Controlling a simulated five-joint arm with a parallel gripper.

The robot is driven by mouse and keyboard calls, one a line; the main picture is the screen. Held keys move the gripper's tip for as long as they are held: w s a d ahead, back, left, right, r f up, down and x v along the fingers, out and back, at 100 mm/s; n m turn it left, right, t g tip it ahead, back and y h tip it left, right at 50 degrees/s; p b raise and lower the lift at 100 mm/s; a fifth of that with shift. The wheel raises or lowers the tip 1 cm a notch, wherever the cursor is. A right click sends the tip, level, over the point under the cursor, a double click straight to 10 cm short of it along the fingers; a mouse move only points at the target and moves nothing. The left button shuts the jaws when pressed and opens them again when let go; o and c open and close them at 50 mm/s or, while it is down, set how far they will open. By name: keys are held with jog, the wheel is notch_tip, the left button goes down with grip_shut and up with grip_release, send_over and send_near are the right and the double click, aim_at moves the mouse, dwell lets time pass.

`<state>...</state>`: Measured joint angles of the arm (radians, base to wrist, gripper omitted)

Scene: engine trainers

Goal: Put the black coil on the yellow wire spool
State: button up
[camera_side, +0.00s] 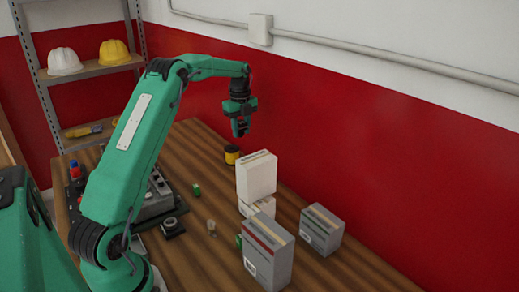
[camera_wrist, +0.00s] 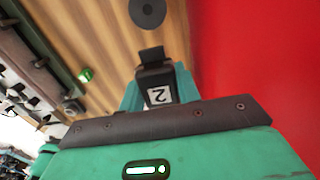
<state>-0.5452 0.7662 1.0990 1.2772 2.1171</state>
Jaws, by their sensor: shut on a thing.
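The yellow wire spool (camera_side: 232,154) stands on the wooden table, below and slightly left of my gripper, with a dark top. In the wrist view, a round dark disc with a small centre hole (camera_wrist: 147,12) at the top edge looks like the spool's top. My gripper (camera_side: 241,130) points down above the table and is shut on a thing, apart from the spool. In the wrist view my gripper (camera_wrist: 152,60) shows a dark piece at its tip. The held thing appears to be the black coil, mostly hidden by the fingers.
Several boxes stand right of the spool: a white box (camera_side: 257,175), a grey-red box (camera_side: 268,252) and a grey box (camera_side: 321,230). A grey engine trainer (camera_side: 155,197) is at left. A small green part (camera_side: 196,189) lies between. The red wall (camera_side: 370,140) runs behind the table.

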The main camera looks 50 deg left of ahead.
send_over(233, 150)
notch_tip(233, 150, down, 3)
jog(key=shift+w+a+f, duration=0.1)
jog(key=shift+a, duration=0.05)
jog(key=shift+f, duration=2)
jog(key=shift+f, duration=0.1)
jog(key=o, duration=1)
jog(key=shift+o, duration=0.2)
notch_tip(233, 150, up, 12)
